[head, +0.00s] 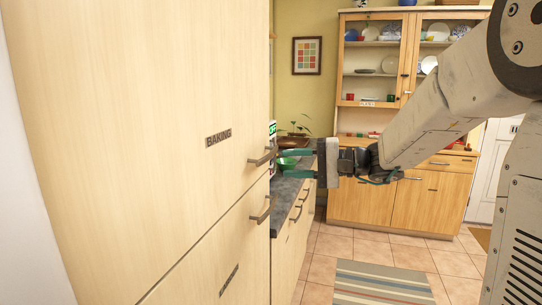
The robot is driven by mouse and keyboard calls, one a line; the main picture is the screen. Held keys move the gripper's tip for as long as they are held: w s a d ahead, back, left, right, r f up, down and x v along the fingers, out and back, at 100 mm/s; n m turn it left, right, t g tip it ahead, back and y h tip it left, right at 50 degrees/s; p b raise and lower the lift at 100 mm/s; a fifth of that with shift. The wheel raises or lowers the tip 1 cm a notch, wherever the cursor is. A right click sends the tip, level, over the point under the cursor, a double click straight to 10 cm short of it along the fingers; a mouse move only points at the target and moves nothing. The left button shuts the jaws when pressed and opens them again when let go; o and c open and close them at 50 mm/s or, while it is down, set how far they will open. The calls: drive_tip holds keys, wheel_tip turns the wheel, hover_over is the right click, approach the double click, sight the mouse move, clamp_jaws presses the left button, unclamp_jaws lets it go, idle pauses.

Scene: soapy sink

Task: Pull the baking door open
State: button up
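The baking door (140,110) is a tall pale wood panel on the left with a dark "BAKING" label. It looks closed, flush with the panel below. Its short metal bar handle (262,158) sits near its right edge, by the lower corner. My gripper (282,164) comes from the right with two teal fingers, one above the other, pointing left. The fingers are apart, with their tips just right of the handle in the picture. I cannot tell how far they are from it in depth. Nothing is seen held.
Below is another pale panel (215,255) with its own handle (263,211) and an unreadable label. Behind are a dark counter (288,205) with a plant (298,130) and a green bowl (287,162). A wooden dresser (375,205) stands at the back. Tiled floor with a striped rug (380,282) looks free.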

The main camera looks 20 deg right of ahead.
sight(272, 155)
drive_tip(key=shift+m+t, duration=0.5)
drive_tip(key=shift+t, duration=0.4)
drive_tip(key=w, duration=0.2)
drive_tip(key=w+a, duration=0.1)
drive_tip(key=w, duration=0.1)
drive_tip(key=w+a, duration=0.1)
drive_tip(key=w, duration=0.1)
drive_tip(key=shift+a+r, duration=0.2)
drive_tip(key=shift+a, duration=0.05)
drive_tip(key=shift+x, duration=0.75)
clamp_jaws()
